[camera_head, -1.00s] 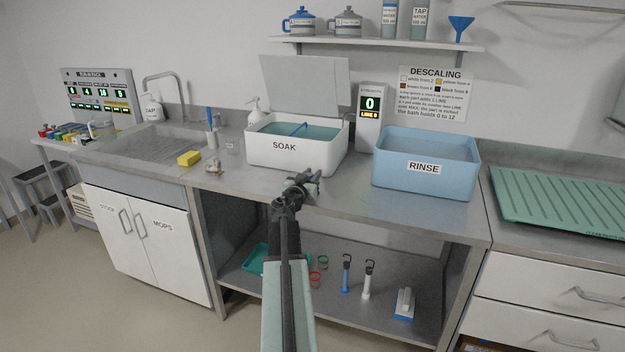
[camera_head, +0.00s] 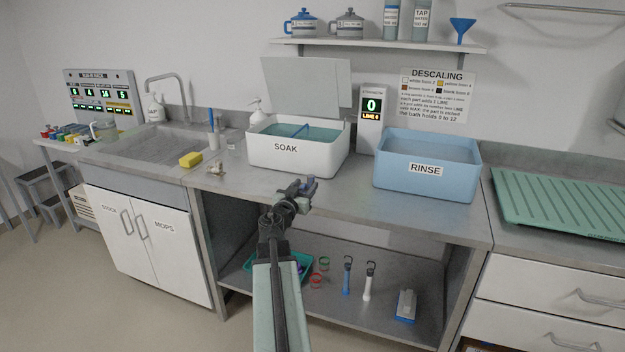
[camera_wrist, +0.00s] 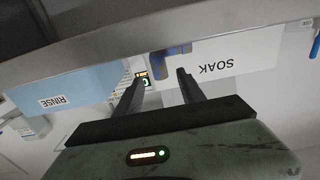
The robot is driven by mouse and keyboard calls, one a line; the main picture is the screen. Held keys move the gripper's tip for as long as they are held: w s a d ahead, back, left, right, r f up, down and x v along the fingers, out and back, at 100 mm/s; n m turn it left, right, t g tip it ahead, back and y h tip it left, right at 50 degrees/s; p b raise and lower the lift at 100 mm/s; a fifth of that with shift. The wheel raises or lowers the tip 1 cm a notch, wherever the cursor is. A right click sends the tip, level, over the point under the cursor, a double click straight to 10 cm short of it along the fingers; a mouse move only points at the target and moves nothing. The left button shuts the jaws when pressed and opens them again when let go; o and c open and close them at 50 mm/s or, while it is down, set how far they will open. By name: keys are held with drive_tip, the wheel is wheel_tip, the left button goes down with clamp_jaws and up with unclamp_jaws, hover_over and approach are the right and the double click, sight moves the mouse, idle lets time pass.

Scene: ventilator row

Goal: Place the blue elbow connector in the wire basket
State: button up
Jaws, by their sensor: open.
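The blue elbow connector (camera_head: 312,184) shows at the front of the counter, just beyond my gripper (camera_head: 301,190), which partly hides it. In the wrist view, an L-shaped blue piece (camera_wrist: 160,64) appears just past the two fingertips of my gripper (camera_wrist: 160,77). The fingers are apart, with nothing clearly held between them. I cannot tell whether they touch the connector. No wire basket can be made out in either view.
The white SOAK bath (camera_head: 315,158) stands behind my gripper, with the blue RINSE tub (camera_head: 440,187) to its right. A yellow sponge (camera_head: 190,160) lies left. The lower shelf holds a teal tray (camera_head: 302,258) and several tools.

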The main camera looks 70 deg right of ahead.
drive_tip(key=a, duration=0.4)
drive_tip(key=shift+s, duration=0.15)
